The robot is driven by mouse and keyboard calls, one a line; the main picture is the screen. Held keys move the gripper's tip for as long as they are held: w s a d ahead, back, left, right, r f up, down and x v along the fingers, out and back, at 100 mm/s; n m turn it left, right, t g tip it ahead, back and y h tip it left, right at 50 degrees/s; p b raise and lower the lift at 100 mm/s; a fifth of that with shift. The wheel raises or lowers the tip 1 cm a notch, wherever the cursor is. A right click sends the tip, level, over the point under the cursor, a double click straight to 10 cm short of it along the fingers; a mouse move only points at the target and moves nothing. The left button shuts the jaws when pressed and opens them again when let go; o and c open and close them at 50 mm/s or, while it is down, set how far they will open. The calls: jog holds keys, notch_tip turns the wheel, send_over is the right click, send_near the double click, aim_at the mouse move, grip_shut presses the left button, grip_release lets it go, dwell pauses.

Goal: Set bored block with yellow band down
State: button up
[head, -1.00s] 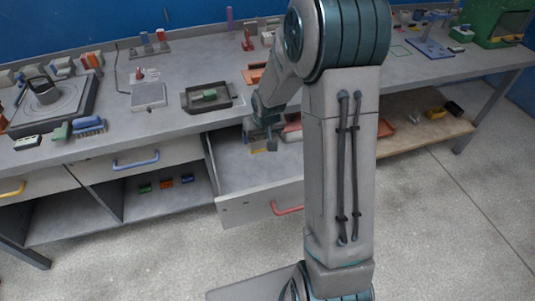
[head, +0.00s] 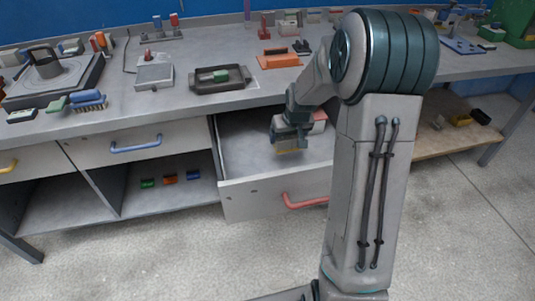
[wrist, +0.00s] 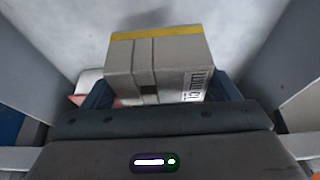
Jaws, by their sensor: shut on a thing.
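My gripper (head: 291,132) is shut on the bored block with the yellow band, its blue fingers on either side of it. The block (wrist: 160,68) is light grey with a yellow band along its far edge, a small dark square on the face towards me and dark lettering at right. It also shows below my gripper in the head view, a yellowish patch (head: 287,150). Block and gripper are within the open drawer (head: 245,155). Whether the block touches the drawer floor, I cannot tell. Its bore is not clearly visible.
A red and white thing (head: 319,121) lies in the drawer by my gripper; part of it shows at left in the wrist view (wrist: 87,84). The drawer floor at left is clear.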

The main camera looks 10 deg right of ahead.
jog(key=a+f, duration=0.1)
jog(key=a, duration=0.1)
jog(key=w+a+f, duration=0.1)
jog(key=a+f, duration=0.1)
jog(key=a, duration=0.1)
jog(key=w+a+f, duration=0.1)
jog(key=a+f, duration=0.1)
jog(key=a, duration=0.1)
jog(key=shift+b, duration=0.35)
jog(key=shift+f, duration=2)
jog(key=shift+f+b, duration=0.1)
jog(key=shift+b, duration=0.2)
jog(key=o, duration=1.1)
